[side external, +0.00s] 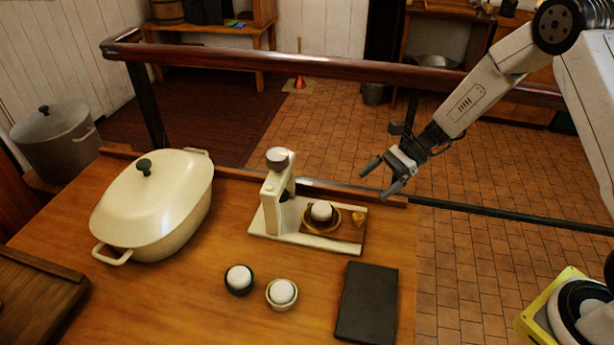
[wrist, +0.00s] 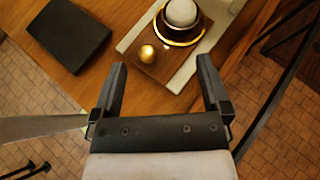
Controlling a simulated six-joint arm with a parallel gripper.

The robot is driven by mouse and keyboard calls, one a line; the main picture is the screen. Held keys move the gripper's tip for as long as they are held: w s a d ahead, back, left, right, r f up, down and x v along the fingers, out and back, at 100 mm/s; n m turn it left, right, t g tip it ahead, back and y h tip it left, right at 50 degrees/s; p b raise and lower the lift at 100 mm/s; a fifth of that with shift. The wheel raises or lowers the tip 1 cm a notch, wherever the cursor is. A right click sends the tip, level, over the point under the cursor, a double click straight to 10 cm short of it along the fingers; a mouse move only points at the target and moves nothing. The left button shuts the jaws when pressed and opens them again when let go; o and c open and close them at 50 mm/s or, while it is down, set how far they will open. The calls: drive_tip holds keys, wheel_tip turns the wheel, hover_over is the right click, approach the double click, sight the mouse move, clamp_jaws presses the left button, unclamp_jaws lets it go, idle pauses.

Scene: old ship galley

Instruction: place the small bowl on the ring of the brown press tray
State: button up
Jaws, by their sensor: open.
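The press has a cream base (side external: 278,232) and an upright post with a round grey top (side external: 277,157). Its brown tray (side external: 346,241) is on the right part of the base; the tray also shows in the wrist view (wrist: 165,72). A small bowl holding a white round thing (side external: 321,210) appears to sit on the tray's golden ring (wrist: 182,44); exact seating is hard to tell. A small golden knob (wrist: 147,52) is beside it. My gripper (side external: 381,177) is open and empty, above and right of the tray, apart from the bowl.
A black bowl (side external: 239,290) and a cream bowl (side external: 282,305), each with a white round thing, stand in front. A dark flat slab (side external: 367,303) lies at front right. A large cream pot (side external: 150,215) stands left. A wooden rail (side external: 300,64) runs behind the table.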

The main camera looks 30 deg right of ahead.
drive_tip(key=s+d+r+n+h, duration=0.2)
drive_tip(key=s+n+h, duration=0.4)
drive_tip(key=n, duration=0.3)
drive_tip(key=s+d+r+n+t+h, duration=0.1)
drive_tip(key=s+r+n+h, duration=0.2)
drive_tip(key=s+n+h, duration=0.3)
drive_tip(key=s+n, duration=0.3)
drive_tip(key=shift+s+d+r+t, duration=0.15)
drive_tip(key=shift+s+d+t, duration=0.15)
drive_tip(key=shift+d, duration=0.05)
